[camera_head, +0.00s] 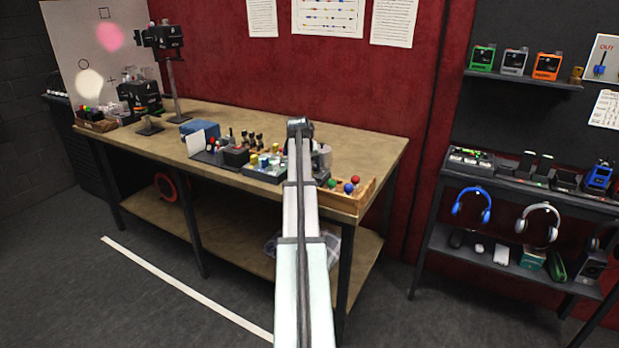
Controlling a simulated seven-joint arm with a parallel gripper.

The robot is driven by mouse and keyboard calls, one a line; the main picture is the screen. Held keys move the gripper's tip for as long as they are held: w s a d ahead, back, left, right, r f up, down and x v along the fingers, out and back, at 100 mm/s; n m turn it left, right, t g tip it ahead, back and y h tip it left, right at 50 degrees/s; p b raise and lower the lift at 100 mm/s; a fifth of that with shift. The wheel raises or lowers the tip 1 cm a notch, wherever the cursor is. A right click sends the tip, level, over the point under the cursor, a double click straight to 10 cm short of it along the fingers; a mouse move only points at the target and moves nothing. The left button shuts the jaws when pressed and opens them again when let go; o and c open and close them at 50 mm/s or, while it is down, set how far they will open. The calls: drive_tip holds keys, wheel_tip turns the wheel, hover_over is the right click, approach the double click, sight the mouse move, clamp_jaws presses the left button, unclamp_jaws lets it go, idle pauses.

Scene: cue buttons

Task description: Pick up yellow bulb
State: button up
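My arm reaches from the bottom centre up over the workbench, and its dark end (300,126) is above the bench top. No fingers can be made out there, so I cannot tell whether my gripper is open or holds anything. A wooden tray (350,204) at the bench's right front holds a red ball-shaped piece (355,179), a blue one (348,187) and a green one (332,183). A small yellowish piece (254,158) stands among the parts left of my arm. I cannot tell whether it is the yellow bulb. My arm hides part of this area.
The workbench (370,143) has clear room at its back right. A blue box (199,127), a white card (195,143) and a dark stand (177,95) are farther left. A dark shelf rack (500,182) with headphones stands at the right.

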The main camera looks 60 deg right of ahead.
drive_tip(key=shift+x, duration=1.1)
drive_tip(key=c, duration=1.1)
